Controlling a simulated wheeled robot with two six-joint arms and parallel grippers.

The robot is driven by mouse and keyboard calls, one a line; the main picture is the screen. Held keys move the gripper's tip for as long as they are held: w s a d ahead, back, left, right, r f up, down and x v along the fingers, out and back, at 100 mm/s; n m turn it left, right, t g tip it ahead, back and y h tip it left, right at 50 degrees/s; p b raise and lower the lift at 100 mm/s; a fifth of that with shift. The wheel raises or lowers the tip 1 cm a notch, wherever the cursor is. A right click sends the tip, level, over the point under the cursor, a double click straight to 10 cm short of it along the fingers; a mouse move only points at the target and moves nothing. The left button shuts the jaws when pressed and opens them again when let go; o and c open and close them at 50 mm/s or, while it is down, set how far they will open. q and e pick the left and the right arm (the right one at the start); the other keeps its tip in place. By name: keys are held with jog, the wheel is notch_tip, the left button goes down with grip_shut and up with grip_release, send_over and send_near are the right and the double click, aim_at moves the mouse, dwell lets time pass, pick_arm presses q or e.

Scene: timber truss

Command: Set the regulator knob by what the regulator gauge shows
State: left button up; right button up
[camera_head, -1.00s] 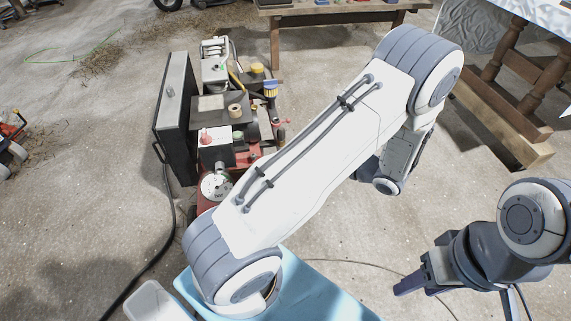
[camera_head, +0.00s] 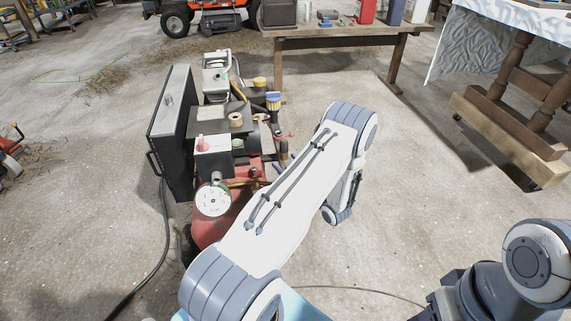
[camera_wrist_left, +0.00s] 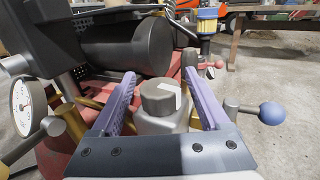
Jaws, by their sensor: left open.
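The regulator gauge (camera_head: 213,200) is a round white dial at the front of the red compressor; its needle is too small to read. It shows edge-on at the left of the left wrist view (camera_wrist_left: 22,107). A grey, flat-sided knob (camera_wrist_left: 160,98) with a pale mark on top, apparently the regulator knob, stands between the purple fingers of my left gripper (camera_wrist_left: 160,78). The gripper is open, one finger on each side; contact cannot be told. In the head view my left forearm hides the knob. My right wrist is cut off at the bottom right, with its fingers out of frame.
The red compressor (camera_head: 213,229) has a black upright panel (camera_head: 172,130) on its left. A blue ball-ended lever (camera_wrist_left: 272,113) sits close right of the knob, and a red handle (camera_wrist_left: 211,66) lies behind.

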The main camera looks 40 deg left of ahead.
pick_arm(q)
jog(key=shift+x, duration=0.85)
grip_shut()
jog(key=shift+s+g, duration=0.1)
jog(key=shift+g, duration=0.2)
jog(key=shift+s+d+n+g+h+b, duration=0.1)
jog(key=shift+s+n+g+h+b, duration=0.4)
jog(key=shift+n+g+b, duration=1.2)
jog(key=shift+s+d+n+g+h+b, duration=0.1)
jog(key=shift+s+n+g+h+b, duration=0.5)
jog(key=shift+n+g, duration=2)
jog(key=shift+s+n+g+h+b, duration=0.4)
jog(key=shift+n+g+b, duration=0.75)
jog(key=shift+g, duration=2.15)
